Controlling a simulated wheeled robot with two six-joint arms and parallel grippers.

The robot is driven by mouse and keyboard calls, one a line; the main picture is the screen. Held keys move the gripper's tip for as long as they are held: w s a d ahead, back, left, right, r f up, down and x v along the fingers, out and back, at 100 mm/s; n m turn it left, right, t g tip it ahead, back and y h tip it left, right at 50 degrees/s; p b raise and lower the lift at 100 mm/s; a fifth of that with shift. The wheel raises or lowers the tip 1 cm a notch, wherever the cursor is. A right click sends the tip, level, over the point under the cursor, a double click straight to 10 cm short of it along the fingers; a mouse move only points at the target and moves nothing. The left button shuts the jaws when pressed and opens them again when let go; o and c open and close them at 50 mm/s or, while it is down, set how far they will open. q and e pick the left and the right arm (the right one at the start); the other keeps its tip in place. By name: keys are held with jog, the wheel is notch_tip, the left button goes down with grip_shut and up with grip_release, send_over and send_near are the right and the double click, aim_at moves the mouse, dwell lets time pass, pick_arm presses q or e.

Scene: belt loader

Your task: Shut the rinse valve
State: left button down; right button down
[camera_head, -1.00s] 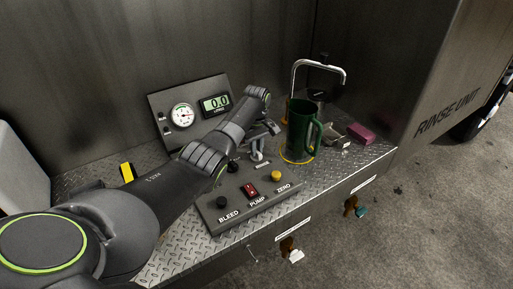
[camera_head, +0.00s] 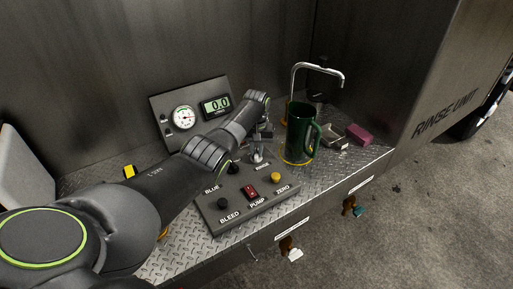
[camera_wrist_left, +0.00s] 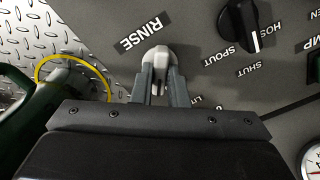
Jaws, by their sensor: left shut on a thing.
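The rinse valve is a pale metal lever (camera_wrist_left: 160,55) beside the RINSE label in the left wrist view. In the head view the valve (camera_head: 257,157) stands at the back right of the grey control panel (camera_head: 235,213). My left gripper (camera_wrist_left: 161,76) is shut on the lever, one finger on each side of it. In the head view the gripper (camera_head: 265,134) is partly hidden by my own wrist. The lettering near the fingers is partly covered, so the valve's exact position is hard to read. My right gripper is not in view.
A green mug (camera_head: 299,133) stands in a yellow ring right of the panel, near a bent metal spout (camera_head: 318,66). A pink block (camera_head: 360,134) lies further right. Panel knobs, a red switch (camera_head: 250,191) and a gauge (camera_head: 183,117) are close by.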

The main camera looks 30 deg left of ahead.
aim_at(257, 152)
pick_arm(q)
jog(key=m, duration=0.5)
jog(key=shift+w+r+m+p, duration=0.1)
jog(key=shift+r+m+p, duration=0.05)
jog(key=shift+m+p, duration=0.2)
jog(key=m, duration=0.4)
jog(key=shift+m, duration=0.65)
jog(key=c, duration=1.4)
grip_release()
jog(key=shift+c, duration=0.2)
jog(key=shift+r, duration=0.5)
notch_tip(257, 152, up, 16)
jog(key=b, duration=0.2)
jog(key=shift+r, duration=0.15)
